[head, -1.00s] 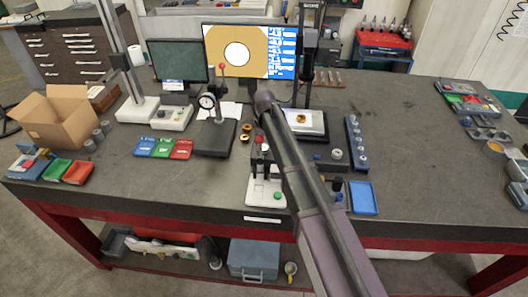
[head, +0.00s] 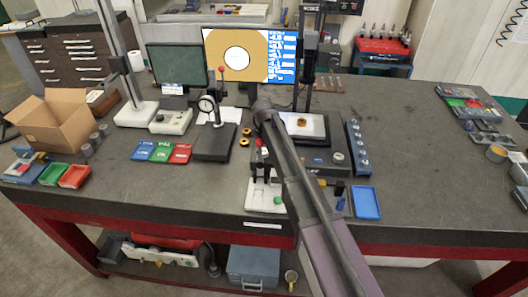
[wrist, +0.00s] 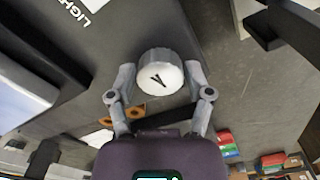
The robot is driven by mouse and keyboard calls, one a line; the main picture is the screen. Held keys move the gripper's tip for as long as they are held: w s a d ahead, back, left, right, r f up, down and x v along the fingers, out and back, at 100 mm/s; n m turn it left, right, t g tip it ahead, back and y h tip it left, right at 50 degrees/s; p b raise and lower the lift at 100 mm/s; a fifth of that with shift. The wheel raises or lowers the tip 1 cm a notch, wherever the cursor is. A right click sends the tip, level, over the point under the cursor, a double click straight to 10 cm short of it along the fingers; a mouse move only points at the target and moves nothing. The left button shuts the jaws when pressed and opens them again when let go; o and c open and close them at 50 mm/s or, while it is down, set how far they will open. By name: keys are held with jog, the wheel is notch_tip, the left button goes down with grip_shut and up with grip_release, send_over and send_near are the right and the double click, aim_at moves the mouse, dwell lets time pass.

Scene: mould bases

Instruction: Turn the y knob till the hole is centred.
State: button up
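The y knob (wrist: 160,75) is a round white-capped knob with a dark letter on its face, in the upper middle of the wrist view. My gripper (wrist: 160,80) has one finger on each side of it, and the fingertips appear to touch its rim. The letter looks tilted. In the head view my arm covers the gripper and the knob. The disc looks close to the middle of that field, perhaps slightly low.
The measuring stage (head: 310,127) with a brass ring stands behind my arm. A dial gauge stand (head: 213,142) is to its left, a blue rack (head: 357,145) and blue tray (head: 366,203) to its right. The right middle of the bench (head: 420,170) is clear.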

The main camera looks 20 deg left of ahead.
jog(key=c, duration=0.5)
jog(key=shift+m, duration=1.5)
jog(key=o, duration=1.2)
jog(key=shift+c, duration=0.2)
jog(key=shift+n, duration=0.4)
